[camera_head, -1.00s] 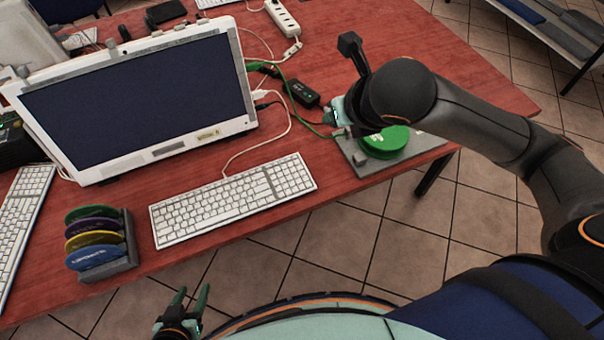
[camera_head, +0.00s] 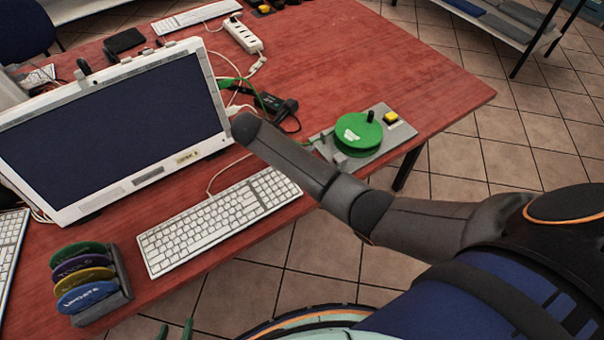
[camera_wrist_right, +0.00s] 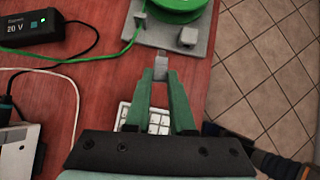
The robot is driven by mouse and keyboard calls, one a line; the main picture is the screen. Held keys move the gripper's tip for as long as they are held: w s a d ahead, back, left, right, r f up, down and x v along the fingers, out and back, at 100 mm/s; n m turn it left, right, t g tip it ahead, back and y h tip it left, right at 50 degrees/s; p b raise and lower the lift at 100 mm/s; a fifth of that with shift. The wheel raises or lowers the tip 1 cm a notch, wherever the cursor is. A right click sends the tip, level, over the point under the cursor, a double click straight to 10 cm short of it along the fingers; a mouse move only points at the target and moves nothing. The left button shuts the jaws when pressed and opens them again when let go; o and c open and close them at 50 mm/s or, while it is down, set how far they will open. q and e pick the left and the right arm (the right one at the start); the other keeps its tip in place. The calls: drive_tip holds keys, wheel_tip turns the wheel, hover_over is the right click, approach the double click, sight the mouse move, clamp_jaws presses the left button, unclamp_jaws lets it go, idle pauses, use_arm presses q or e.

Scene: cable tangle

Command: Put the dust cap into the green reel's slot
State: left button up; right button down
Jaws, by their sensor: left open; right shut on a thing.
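The green reel (camera_head: 352,128) with a dark handle sits on a grey base plate (camera_head: 402,134) at the table's right. It shows partly at the top of the right wrist view (camera_wrist_right: 178,12). I cannot make out its slot. My right gripper (camera_wrist_right: 160,70) is shut on a small grey piece (camera_wrist_right: 160,66), apparently the dust cap, just in front of the plate's near edge in that picture. My arm hides this gripper in the head view. My left gripper (camera_head: 176,331) is open and empty at the bottom edge, with only its fingertips showing.
A grey post (camera_wrist_right: 188,37) and a yellow button (camera_head: 390,117) are on the plate. A green cable (camera_wrist_right: 128,46) runs left from the reel past a black power box (camera_wrist_right: 45,26). The keyboard (camera_head: 215,221), monitor (camera_head: 118,128) and disc rack (camera_head: 124,277) stand left.

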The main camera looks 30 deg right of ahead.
drive_tip(key=shift+m+g, duration=0.4)
drive_tip(key=shift+m, duration=0.4)
drive_tip(key=s+f, duration=0.1)
drive_tip(key=s+a+f, duration=0.1)
drive_tip(key=f, duration=0.1)
drive_tip(key=s+f, duration=0.1)
drive_tip(key=f, duration=0.1)
drive_tip(key=shift+s+a+f, duration=0.1)
drive_tip(key=shift+s+a, duration=0.15)
drive_tip(key=shift+s, duration=0.15)
drive_tip(key=shift+w+d+b, duration=0.2)
drive_tip(key=shift+d+b, duration=0.45)
drive_tip(key=shift+d, duration=1.7)
drive_tip(key=shift+p, duration=0.6)
drive_tip(key=shift+p, duration=0.45)
drive_tip(key=shift+d+p, duration=0.5)
drive_tip(key=shift+d, duration=0.25)
drive_tip(key=shift+w+d, duration=0.1)
drive_tip(key=shift+d, duration=0.25)
